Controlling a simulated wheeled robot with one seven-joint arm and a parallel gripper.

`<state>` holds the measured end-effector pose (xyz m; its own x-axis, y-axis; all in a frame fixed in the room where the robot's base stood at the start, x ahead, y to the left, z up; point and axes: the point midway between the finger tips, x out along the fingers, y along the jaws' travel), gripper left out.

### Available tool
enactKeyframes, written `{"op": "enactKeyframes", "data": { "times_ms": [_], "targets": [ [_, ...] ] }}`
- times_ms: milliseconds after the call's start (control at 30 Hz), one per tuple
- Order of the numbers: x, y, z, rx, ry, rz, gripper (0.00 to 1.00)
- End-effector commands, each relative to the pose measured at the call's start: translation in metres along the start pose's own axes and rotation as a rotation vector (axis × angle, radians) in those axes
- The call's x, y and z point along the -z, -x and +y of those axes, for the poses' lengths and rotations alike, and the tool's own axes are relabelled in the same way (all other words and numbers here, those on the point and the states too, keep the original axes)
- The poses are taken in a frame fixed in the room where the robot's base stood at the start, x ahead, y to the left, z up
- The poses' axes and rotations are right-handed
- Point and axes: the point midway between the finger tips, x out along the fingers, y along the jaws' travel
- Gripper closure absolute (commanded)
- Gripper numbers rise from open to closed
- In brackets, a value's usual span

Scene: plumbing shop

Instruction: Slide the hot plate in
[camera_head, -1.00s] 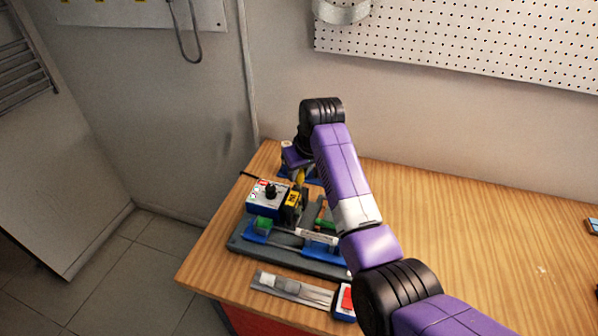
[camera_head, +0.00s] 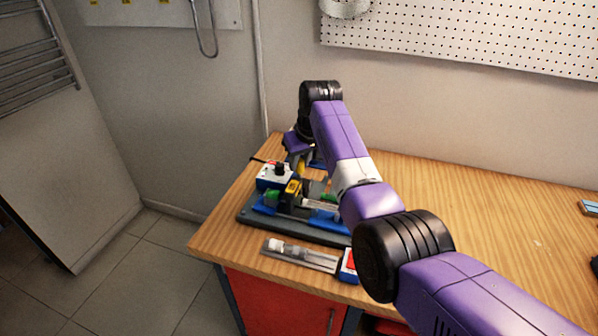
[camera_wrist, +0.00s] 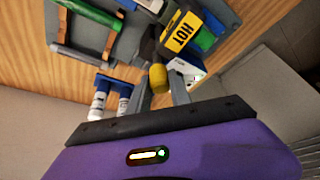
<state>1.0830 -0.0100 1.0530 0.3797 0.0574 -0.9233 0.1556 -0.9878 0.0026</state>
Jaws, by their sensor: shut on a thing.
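The hot plate (camera_wrist: 183,30) is a dark block with a yellow "HOT" label. In the head view the hot plate (camera_head: 292,190) stands upright on the grey welding base (camera_head: 250,222), between the green piece at left and the white pipe at right. My gripper (camera_wrist: 159,88) is shut on the yellow handle (camera_wrist: 158,77) behind the plate. In the head view my gripper (camera_head: 300,160) is at the back of the base, partly hidden by my wrist. Whether the plate touches the pipe ends cannot be told.
Blue clamps (camera_head: 265,209) sit on the base. A white-and-blue control box (camera_head: 274,175) is at its back left. Bare wooden table (camera_head: 480,215) extends right.

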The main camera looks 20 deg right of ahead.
Motion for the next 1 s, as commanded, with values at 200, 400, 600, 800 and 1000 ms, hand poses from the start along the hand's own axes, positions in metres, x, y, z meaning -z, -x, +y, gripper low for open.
{"op": "enactKeyframes", "data": {
  "times_ms": [200,400,600,800,1000],
  "targets": [
    [0.001,0.0,-0.002,0.005,0.002,-0.003,1.0],
    [0.0,0.0,-0.003,0.007,0.002,-0.004,0.65],
    [0.001,0.0,-0.001,0.005,0.001,-0.003,0.53],
    [0.001,0.001,0.0,0.003,0.0,-0.001,0.53],
    [0.001,0.018,0.0,0.003,0.0,0.002,0.53]
  ]
}}
